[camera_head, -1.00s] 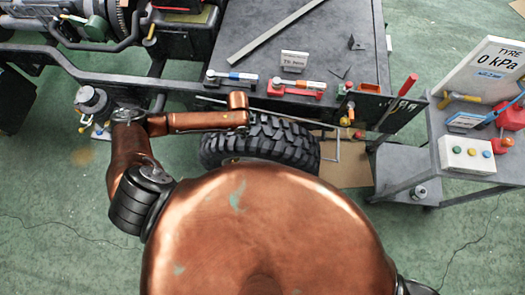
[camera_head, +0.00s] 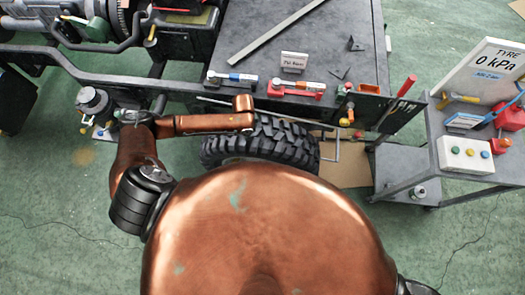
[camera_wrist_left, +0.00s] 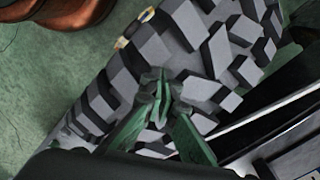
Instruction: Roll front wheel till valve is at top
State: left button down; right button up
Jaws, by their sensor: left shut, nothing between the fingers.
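The front wheel (camera_head: 290,143) is a black tyre with chunky tread, standing under the chassis edge, partly covered by my copper body and left forearm. Its tread fills much of the left wrist view (camera_wrist_left: 185,45). My left gripper (camera_wrist_left: 160,88) has green fingers, shut and empty, with the tips at the tread; whether they touch it I cannot tell. In the head view its fingers are hidden at the end of the forearm, above the tyre. Small brass-coloured bits (camera_wrist_left: 122,43) show at the tyre's edge in the wrist view; I cannot tell whether one is the valve. My right gripper is out of view.
A dark bench top (camera_head: 300,40) above the wheel carries a red torque tool (camera_head: 295,88) and a small sign (camera_head: 294,61). Cardboard (camera_head: 345,172) lies beside the wheel. Green floor is open at the left.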

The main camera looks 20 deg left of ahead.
aim_at(262, 141)
pick_arm(q)
jog(key=shift+w+d+r+p, duration=0.15)
jog(key=shift+d+p, duration=0.2)
jog(key=shift+d, duration=0.4)
jog(key=shift+d, duration=0.2)
jog(key=shift+w+d, duration=0.1)
jog(key=shift+d, duration=0.05)
jog(key=shift+w+d+p, duration=0.25)
jog(key=shift+d+p, duration=0.4)
jog(key=shift+d, duration=0.6)
jog(key=shift+d, duration=0.1)
jog(key=shift+w+d+f+p, duration=0.1)
jog(key=shift+d+f+p, duration=0.05)
jog(key=shift+d, duration=0.3)
jog(key=shift+w+d+f+p, duration=0.1)
jog(key=shift+d+p, duration=0.05)
jog(key=shift+d, duration=0.25)
